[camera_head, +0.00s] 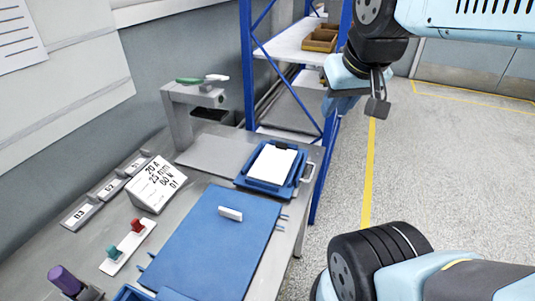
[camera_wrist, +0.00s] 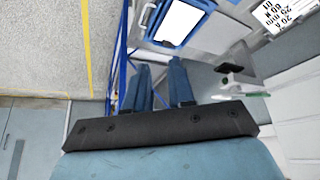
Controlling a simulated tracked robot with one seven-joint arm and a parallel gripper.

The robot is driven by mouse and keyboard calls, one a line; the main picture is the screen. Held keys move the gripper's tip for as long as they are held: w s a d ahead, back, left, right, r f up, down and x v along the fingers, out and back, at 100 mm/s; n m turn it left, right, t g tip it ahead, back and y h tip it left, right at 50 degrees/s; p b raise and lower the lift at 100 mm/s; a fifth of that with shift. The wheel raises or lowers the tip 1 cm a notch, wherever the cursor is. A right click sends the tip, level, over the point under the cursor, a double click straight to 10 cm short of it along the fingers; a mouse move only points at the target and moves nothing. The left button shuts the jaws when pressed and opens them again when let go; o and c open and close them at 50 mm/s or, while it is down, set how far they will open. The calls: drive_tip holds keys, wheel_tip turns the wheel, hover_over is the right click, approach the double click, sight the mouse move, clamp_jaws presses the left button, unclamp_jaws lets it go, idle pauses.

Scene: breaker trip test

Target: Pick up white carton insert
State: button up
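A flat white piece (camera_head: 271,163), which looks like the carton insert, lies in a blue tray (camera_head: 243,182) at the far right end of the bench. In the wrist view the white piece (camera_wrist: 180,20) shows at the top, inside the blue tray (camera_wrist: 150,17). A small white block (camera_head: 231,213) lies on the blue mat; I cannot rule it out as the insert. My gripper (camera_head: 336,108) is raised to the right of the bench, beside the shelf rack and apart from both. In the wrist view its fingers (camera_wrist: 160,66) stand apart with nothing between them.
The blue mat (camera_head: 200,255) covers the near bench. A grey stand (camera_head: 180,115), a sign (camera_head: 158,184) and a red-and-green button strip (camera_head: 128,246) stand left of it. The blue-framed rack (camera_head: 247,60) rises behind the tray. Open floor (camera_head: 440,160) lies right.

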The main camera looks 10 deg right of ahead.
drive_tip(key=shift+w, duration=0.1)
drive_tip(key=m+t+y, duration=0.2)
drive_tip(key=m+y, duration=0.9)
drive_tip(key=m, duration=1.4)
approach(281, 143)
drive_tip(key=x, duration=0.5)
drive_tip(key=shift+w+a, duration=0.1)
drive_tip(key=shift+w, duration=0.1)
drive_tip(key=shift+x, duration=2.45)
drive_tip(key=shift+w+f, duration=0.1)
drive_tip(key=shift+f, duration=0.05)
clamp_jaws()
